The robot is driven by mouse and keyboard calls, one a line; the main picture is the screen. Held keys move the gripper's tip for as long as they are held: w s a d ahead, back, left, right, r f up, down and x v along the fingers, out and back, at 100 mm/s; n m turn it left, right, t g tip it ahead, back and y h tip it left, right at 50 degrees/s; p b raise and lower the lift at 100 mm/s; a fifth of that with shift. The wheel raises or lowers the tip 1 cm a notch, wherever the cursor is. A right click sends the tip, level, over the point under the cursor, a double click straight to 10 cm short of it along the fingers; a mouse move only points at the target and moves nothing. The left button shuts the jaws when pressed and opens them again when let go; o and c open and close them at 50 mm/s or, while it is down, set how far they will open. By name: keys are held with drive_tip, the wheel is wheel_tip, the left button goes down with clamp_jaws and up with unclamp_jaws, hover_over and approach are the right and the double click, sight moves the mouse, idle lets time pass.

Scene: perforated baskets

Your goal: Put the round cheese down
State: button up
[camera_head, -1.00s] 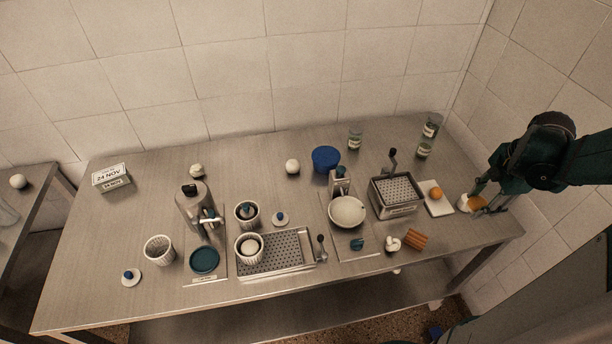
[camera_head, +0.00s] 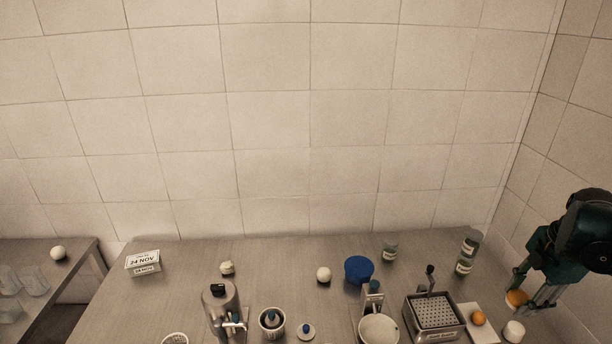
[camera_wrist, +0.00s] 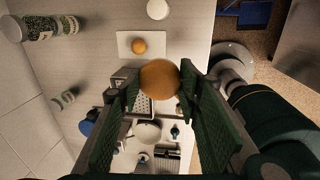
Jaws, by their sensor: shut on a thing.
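The round cheese (camera_head: 516,298), an orange rounded piece, is held between the fingers of my gripper (camera_head: 522,293) at the right end of the table. In the wrist view the cheese (camera_wrist: 160,78) sits between the two dark green finger pads of my gripper (camera_wrist: 163,92). My gripper is shut on it and it appears raised above the table. The underside of the cheese is hidden in the wrist view.
A white board (camera_head: 488,327) with a small orange ball (camera_head: 478,318) lies nearby. A white round piece (camera_head: 514,331) stands right of it. A perforated basket in a metal box (camera_head: 434,318) and labelled jars (camera_head: 465,263) are close. The back-middle table is fairly clear.

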drive_tip(key=w+a+n+p, duration=0.1)
drive_tip(key=w+a+n, duration=0.2)
drive_tip(key=w+a, duration=1.15)
drive_tip(key=w+a+n+p, duration=0.1)
drive_tip(key=w+a+n, duration=0.2)
drive_tip(key=w+a, duration=1.15)
drive_tip(key=w+a+n+y+p, duration=0.1)
drive_tip(key=a+n, duration=0.2)
drive_tip(key=a, duration=3.2)
wheel_tip(320, 180, down, 12)
drive_tip(key=shift+w+a+r, duration=0.15)
drive_tip(key=shift+w+r, duration=0.05)
drive_tip(key=shift+r, duration=0.05)
drive_tip(key=shift+f, duration=3.1)
